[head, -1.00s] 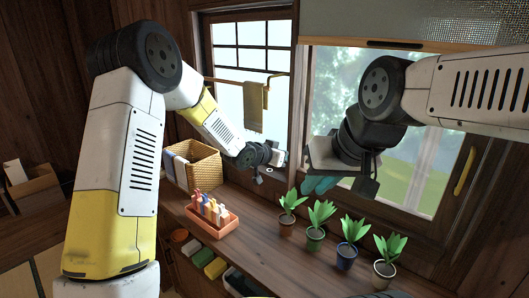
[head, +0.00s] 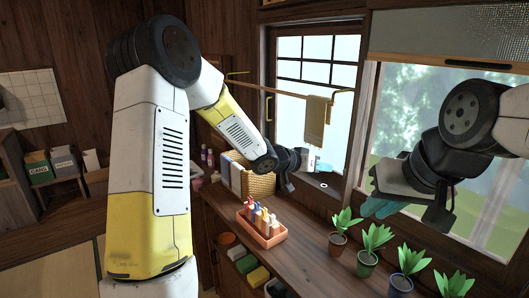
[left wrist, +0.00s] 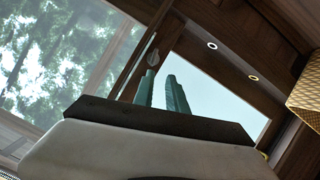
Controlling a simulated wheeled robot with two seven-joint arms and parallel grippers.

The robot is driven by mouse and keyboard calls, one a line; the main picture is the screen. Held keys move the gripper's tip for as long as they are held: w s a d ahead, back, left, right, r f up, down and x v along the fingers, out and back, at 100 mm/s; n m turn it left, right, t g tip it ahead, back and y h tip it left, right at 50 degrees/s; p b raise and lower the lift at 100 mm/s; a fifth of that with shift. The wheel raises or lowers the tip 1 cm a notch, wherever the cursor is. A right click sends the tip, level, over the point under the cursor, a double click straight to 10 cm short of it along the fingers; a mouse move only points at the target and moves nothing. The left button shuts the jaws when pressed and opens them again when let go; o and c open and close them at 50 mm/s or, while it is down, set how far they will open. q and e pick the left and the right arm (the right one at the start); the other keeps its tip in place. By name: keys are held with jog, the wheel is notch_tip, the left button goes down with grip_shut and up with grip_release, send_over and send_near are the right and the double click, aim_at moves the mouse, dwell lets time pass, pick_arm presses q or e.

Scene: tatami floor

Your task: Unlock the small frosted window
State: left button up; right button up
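The small frosted window (head: 317,88) has a dark wood frame and stands beyond my left arm. Its pale pane also shows in the left wrist view (left wrist: 205,85). A small round metal knob (left wrist: 153,58), perhaps the lock, sits on the dark frame bar just beyond the fingertips in the left wrist view. My left gripper (head: 320,166) is at the window's lower part. Its two teal fingers (left wrist: 160,88) are apart with nothing seen between them; contact with the knob cannot be told. My right gripper (head: 376,194) is before the large window, its finger gap unclear.
A towel (head: 316,120) hangs on a rail across the small window. A wicker basket (head: 260,186), an orange tray (head: 262,233) of bottles and several potted plants (head: 376,240) stand on the counter. A ring (head: 323,185) lies near the left gripper.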

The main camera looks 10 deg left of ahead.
pick_arm(q)
jog(key=s+a+r+n+y, duration=0.1)
jog(key=s+a+r+y, duration=0.2)
jog(key=a, duration=0.3)
jog(key=s+a+r+n+y, duration=0.1)
jog(key=s+a+r+y, duration=0.1)
jog(key=a, duration=0.4)
jog(key=s+a+r+n+t+y, duration=0.1)
jog(key=s+a+r+y, duration=0.2)
jog(key=s+a, duration=0.3)
jog(key=shift+a+r+n+y, duration=0.3)
jog(key=shift+a+r+n, duration=0.1)
jog(key=shift+r, duration=0.05)
